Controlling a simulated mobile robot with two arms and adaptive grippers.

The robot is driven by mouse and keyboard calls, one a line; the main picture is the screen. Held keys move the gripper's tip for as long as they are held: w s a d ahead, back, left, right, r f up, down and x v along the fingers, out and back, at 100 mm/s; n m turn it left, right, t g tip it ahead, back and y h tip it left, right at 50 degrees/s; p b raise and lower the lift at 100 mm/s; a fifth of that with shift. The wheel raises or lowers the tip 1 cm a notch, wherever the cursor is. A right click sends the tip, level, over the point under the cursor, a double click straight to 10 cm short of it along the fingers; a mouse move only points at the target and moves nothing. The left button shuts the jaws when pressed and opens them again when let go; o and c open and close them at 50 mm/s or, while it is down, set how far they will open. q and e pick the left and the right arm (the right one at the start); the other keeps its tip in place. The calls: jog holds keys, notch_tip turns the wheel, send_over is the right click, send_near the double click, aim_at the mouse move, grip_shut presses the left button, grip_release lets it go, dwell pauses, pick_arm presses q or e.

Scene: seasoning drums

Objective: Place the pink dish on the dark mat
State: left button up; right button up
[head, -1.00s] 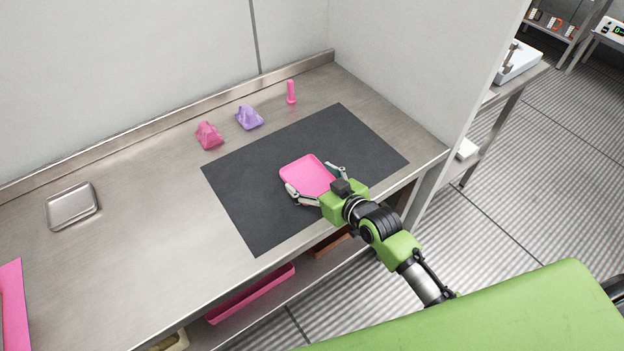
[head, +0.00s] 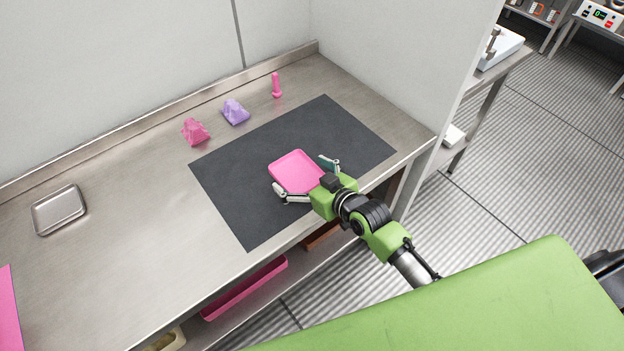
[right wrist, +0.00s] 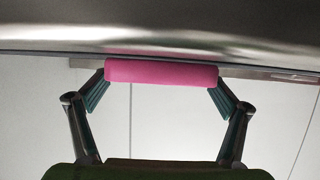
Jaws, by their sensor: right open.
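The pink dish (head: 295,170) is a shallow square tray. It appears to lie flat on the dark mat (head: 233,207), right of the mat's middle and inside its edges. My right gripper (head: 304,175) is open, with one finger on each side of the dish's near part. In the right wrist view the dish (right wrist: 162,72) shows edge-on as a pink bar between the spread fingertips (right wrist: 162,92). Whether the fingertips touch its sides is hard to tell. My left gripper is not in view.
A pink block (head: 195,132), a purple block (head: 235,111) and a pink upright piece (head: 277,86) stand behind the mat. A metal tray (head: 59,209) lies at the left on the steel counter (head: 140,190). A wall panel (head: 375,70) bounds the right side.

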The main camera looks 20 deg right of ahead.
jog(key=b+v, duration=0.1)
jog(key=v, duration=1)
jog(key=shift+s+d+r, duration=0.15)
jog(key=shift+s, duration=0.15)
jog(key=s+d+f+m+g+h, duration=0.15)
jog(key=s+f+g, duration=0.3)
jog(key=s, duration=0.55)
jog(key=s+d+f+m+g+h, duration=0.1)
jog(key=s+f+g+h, duration=0.3)
jog(key=s, duration=0.6)
notch_tip(320, 180, down, 26)
jog(key=s+g+y, duration=0.1)
jog(key=s+g, duration=0.1)
jog(key=s+d+f+g, duration=0.1)
jog(key=s+d+f, duration=0.1)
jog(key=s+f, duration=1.3)
jog(key=shift+s+d+n, duration=0.4)
jog(key=shift+s+n, duration=0.05)
jog(key=shift+s, duration=0.6)
